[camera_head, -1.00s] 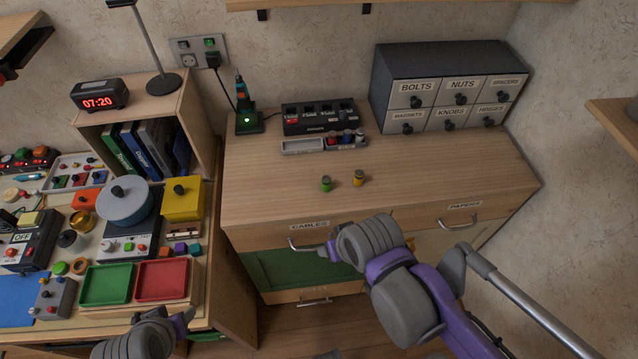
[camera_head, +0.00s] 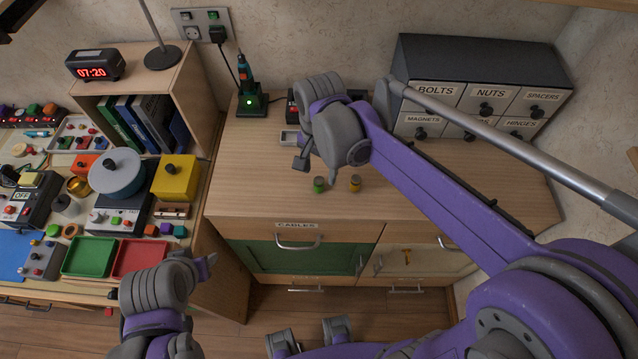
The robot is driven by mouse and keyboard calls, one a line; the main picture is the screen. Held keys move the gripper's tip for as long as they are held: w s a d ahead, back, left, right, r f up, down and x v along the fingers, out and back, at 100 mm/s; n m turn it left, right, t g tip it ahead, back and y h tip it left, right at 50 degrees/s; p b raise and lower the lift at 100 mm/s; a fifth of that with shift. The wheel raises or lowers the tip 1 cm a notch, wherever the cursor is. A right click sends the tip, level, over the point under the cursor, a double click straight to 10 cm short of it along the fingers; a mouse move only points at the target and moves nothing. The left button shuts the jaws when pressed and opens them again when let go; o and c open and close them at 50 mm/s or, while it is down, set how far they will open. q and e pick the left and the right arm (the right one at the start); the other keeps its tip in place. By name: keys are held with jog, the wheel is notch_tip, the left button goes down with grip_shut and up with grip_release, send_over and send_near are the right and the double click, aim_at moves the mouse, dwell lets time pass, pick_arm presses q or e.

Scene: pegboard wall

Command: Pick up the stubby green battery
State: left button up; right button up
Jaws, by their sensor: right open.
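The stubby green battery (camera_head: 319,184) stands upright on the wooden dresser top (camera_head: 250,190). My left gripper (camera_head: 206,266) is low at the left, in front of the dresser and far from the batteries. Its fingers are too turned to show their opening.
Behind my right gripper, a charger (camera_head: 290,108) and a small tray (camera_head: 289,138) are partly hidden. A labelled drawer cabinet (camera_head: 420,60) stands at the back right. A screwdriver in its stand (camera_head: 250,98) is at the back left. The dresser top left of the batteries is clear.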

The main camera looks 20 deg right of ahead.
aim_at(319, 180)
jog(key=f, duration=0.3)
jog(key=w+f, duration=0.1)
jog(key=f, duration=0.1)
jog(key=shift+f, duration=0.3)
jog(key=shift+s, duration=0.1)
grip_shut()
